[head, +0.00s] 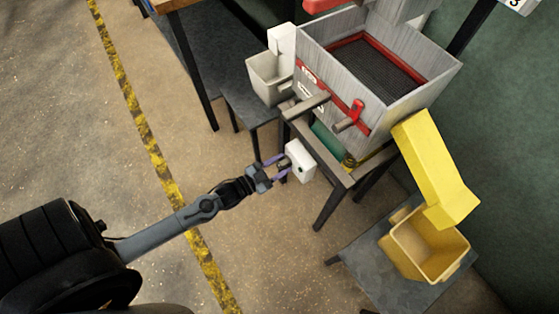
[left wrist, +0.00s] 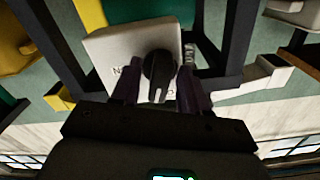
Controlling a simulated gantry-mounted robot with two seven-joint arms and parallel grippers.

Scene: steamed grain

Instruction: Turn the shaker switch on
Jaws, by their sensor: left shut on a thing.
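The shaker switch is a white box (head: 301,160) on the front of the shaker stand in the head view. In the left wrist view the white switch box (left wrist: 112,48) carries a black rotary knob (left wrist: 158,76) with partly hidden lettering beside it. My left gripper (head: 281,168) reaches the box from the left in the head view. In the left wrist view the gripper (left wrist: 158,88) has a finger on each side of the knob and is shut on it. The shaker (head: 345,85) is a grey metal box with a mesh screen and red trim. My right gripper is not seen.
A yellow chute (head: 432,165) slopes down to a yellow bin (head: 402,250) on a low table (head: 385,285) at the right. A pale bin (head: 265,78) stands on a small table left of the shaker. Open floor with a yellow line (head: 160,165) lies at left.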

